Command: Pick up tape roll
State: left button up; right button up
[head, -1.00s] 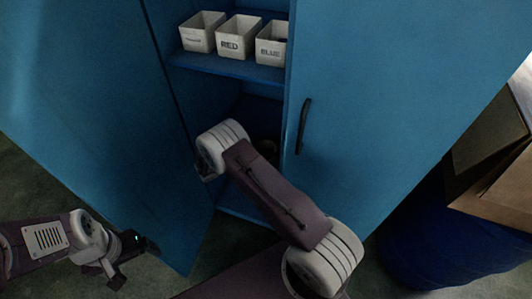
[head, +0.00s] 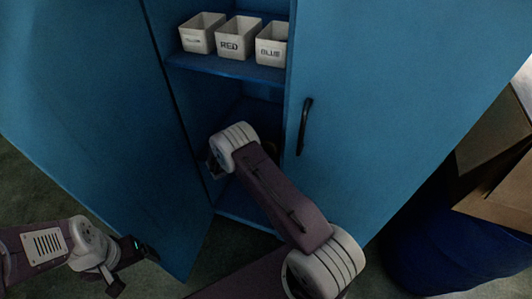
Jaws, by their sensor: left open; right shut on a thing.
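My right arm (head: 280,195) reaches into the open blue cabinet (head: 345,60), below its upper shelf. Its rounded white wrist link (head: 234,145) is in the lower compartment, and the gripper beyond it is hidden, so I cannot see its jaws or anything in them. I cannot make out a tape roll; a dim dark shape shows just right of the wrist, too unclear to name. My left gripper (head: 132,268) is open and empty at the lower left, in front of the left cabinet door.
Several white bins stand on the upper shelf (head: 225,66), among them the RED bin (head: 238,44) and the BLUE bin (head: 270,51). The right door has a black handle (head: 304,126). A blue barrel (head: 450,255) and cardboard boxes (head: 495,190) stand at the right.

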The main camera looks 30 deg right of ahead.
notch_tip(320, 180, up, 10)
jog(key=p, duration=0.3)
